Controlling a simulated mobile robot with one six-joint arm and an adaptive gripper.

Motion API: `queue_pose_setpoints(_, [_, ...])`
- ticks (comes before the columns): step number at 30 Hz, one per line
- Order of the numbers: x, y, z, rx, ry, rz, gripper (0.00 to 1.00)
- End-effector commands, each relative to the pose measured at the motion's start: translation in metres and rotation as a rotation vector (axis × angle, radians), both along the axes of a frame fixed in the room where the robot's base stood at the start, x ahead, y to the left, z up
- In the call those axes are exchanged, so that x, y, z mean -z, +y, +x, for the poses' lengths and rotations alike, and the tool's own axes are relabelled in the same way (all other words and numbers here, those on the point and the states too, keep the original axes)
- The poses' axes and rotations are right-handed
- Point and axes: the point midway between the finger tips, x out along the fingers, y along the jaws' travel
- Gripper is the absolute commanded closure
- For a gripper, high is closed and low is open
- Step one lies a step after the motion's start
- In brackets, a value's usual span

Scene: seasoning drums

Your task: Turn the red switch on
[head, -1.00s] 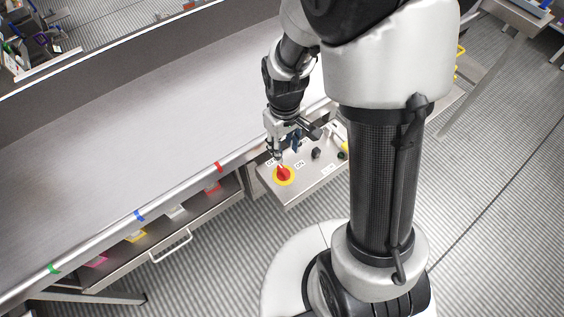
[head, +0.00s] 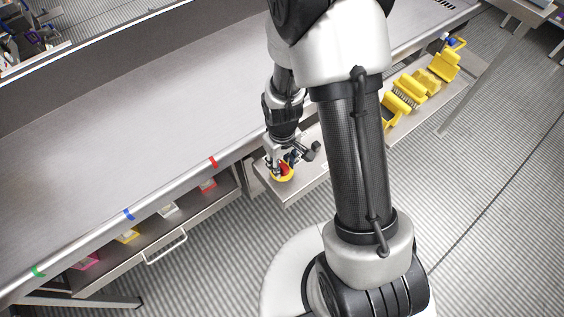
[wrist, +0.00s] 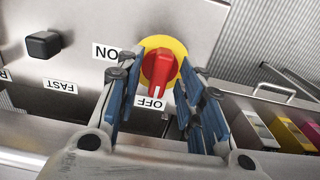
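The red switch (wrist: 158,68) is a rotary knob on a round yellow plate (wrist: 178,47), fixed to a metal control panel (wrist: 90,20). In the wrist view its handle points down toward the OFF label (wrist: 150,103), with the ON label (wrist: 105,52) to its left. My gripper (wrist: 155,88) is open, with one blue-padded finger on each side of the knob's lower end and gaps between. In the head view the switch (head: 284,170) is partly hidden by my gripper (head: 283,163).
A black square knob (wrist: 43,45) sits left of the switch above a FAST label (wrist: 60,86). A long steel table (head: 130,125) runs beside the panel. Yellow holders (head: 425,82) stand on a farther shelf.

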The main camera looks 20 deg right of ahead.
Motion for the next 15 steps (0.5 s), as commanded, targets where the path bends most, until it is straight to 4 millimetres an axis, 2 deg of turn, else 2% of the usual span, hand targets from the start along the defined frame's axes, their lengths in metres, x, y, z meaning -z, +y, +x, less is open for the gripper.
queue_pose_setpoints(2, [-0.0003, 0.0, 0.0, 0.0, 0.0, 0.0, 0.66])
queue_pose_setpoints(15, [-0.0003, 0.0, -0.0001, 0.0, 0.0, 0.0, 0.96])
